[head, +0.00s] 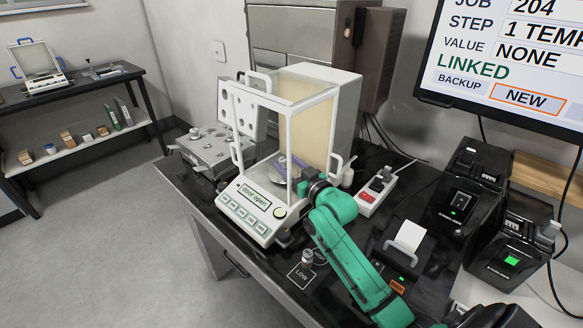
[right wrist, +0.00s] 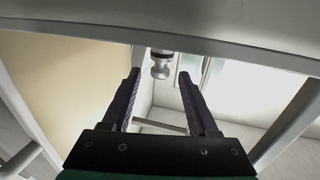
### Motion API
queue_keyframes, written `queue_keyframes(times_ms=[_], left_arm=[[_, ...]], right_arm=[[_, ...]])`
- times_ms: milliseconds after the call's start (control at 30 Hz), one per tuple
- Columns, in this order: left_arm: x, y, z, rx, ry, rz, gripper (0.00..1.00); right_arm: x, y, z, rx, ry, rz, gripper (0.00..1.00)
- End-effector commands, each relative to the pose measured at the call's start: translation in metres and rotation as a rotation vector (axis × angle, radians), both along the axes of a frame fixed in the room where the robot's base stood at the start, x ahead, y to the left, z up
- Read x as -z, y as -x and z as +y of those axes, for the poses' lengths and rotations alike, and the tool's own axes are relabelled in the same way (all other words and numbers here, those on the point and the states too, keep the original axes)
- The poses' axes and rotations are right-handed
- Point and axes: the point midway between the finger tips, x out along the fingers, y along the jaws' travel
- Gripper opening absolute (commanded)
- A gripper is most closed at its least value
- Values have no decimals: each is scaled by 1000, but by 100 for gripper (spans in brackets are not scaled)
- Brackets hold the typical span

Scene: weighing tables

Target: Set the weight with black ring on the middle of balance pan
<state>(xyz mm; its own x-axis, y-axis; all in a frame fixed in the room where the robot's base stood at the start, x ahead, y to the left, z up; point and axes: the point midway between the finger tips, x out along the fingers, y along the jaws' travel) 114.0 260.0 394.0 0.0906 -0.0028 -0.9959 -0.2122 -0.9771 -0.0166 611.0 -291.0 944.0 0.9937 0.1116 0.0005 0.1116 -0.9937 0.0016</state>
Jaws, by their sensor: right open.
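The balance (head: 262,212) stands on the black table, its display reading "door open". My right gripper (head: 294,163) reaches through the open right side into its glass chamber, over the grey pan (head: 279,171), which it partly hides. My left gripper is out of view.
A weight case (head: 207,152) lies left of the balance. A power strip (head: 376,192), a small printer (head: 407,243) and black devices (head: 470,190) stand to the right. The chamber's frame (head: 288,150) is close around my right gripper.

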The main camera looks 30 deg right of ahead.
Motion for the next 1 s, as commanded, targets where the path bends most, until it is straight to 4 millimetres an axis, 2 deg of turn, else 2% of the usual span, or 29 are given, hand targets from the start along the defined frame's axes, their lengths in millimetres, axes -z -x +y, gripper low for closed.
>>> queue_keyframes(times_ms=[167,400,600,733,1000], left_arm=[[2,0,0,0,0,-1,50],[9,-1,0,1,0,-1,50],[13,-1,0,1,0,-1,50],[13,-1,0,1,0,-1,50],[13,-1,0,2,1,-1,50]], right_arm=[[2,20,-3,0,-1,1,60],[3,74,-8,1,0,3,60],[2,109,-12,1,-1,3,60],[0,118,-13,1,0,-1,60],[-1,119,-13,1,0,-1,60]])
